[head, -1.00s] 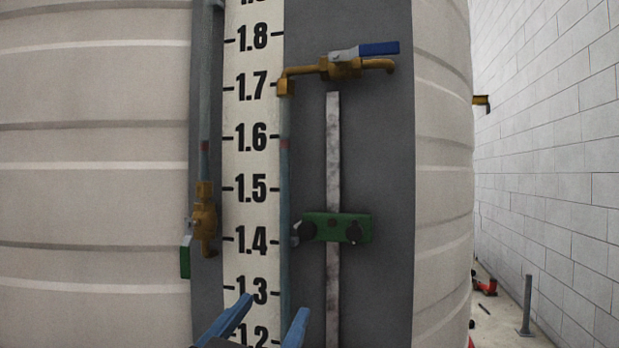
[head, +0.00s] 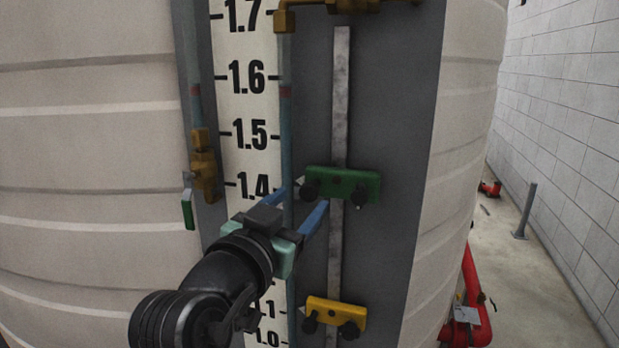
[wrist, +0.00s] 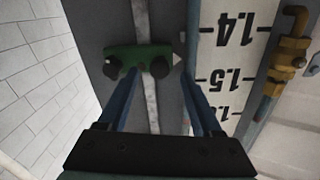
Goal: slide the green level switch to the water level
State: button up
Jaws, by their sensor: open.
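The green level switch (head: 343,184) sits on a vertical metal rail (head: 341,100), its pale pointer beside the scale (head: 248,110) near 1.4. Two dark knobs are on it. It also shows in the wrist view (wrist: 152,52). My gripper (head: 301,199) is open and empty, its blue fingers pointing at the switch's lower left part. In the wrist view the fingers (wrist: 160,68) reach toward the switch's pointer end; I cannot tell whether they touch it. Blue-grey sight tubes flank the scale; the right tube (head: 286,150) has a red band just below 1.6.
A yellow level switch (head: 336,314) is lower on the same rail. A brass valve (head: 204,165) with a green handle is left of the scale, and brass piping (head: 340,5) crosses above the rail. Red pipes (head: 474,290) stand at the lower right.

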aim_at(307, 195)
jog(key=shift+p+x, duration=0.75)
jog(key=shift+x, duration=1.8)
grip_shut()
